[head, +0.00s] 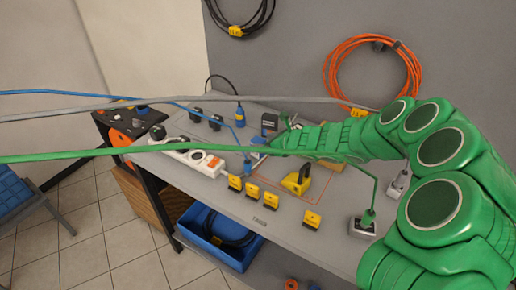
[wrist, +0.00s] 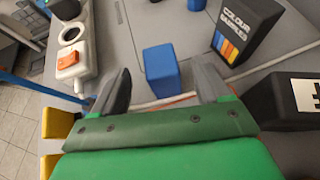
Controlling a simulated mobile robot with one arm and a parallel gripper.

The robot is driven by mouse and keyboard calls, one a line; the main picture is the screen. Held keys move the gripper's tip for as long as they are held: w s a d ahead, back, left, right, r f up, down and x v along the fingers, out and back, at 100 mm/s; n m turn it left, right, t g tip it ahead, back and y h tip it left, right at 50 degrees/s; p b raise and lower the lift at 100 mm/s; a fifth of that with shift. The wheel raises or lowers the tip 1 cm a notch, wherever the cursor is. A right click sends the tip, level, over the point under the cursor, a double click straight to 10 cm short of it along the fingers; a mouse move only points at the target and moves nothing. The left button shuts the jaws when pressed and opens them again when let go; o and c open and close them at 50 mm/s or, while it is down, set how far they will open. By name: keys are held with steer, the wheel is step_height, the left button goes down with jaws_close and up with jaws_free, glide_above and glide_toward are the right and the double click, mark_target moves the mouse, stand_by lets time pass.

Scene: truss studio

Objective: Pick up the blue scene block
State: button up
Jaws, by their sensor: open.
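The blue scene block (wrist: 161,71) stands upright on the grey table in the wrist view, ahead of and between my gripper's fingers. My gripper (wrist: 162,88) is open, with one dark finger to the left of the block and one to the right. A gap shows between the block and each finger. In the head view, my green arm reaches over the table and my gripper (head: 268,147) is partly hidden by the arm and a cable. A small blue patch, likely the block (head: 257,140), shows by the gripper there.
A black "Colour Babbles" box (wrist: 246,28) stands right of the block. A white power strip (wrist: 72,45) with an orange switch lies left. Several yellow blocks (head: 252,191) line the table front. Cables cross the head view.

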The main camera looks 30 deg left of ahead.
mark_target(255, 142)
steer(key=shift+x, duration=2.95)
steer(key=c, duration=1.2)
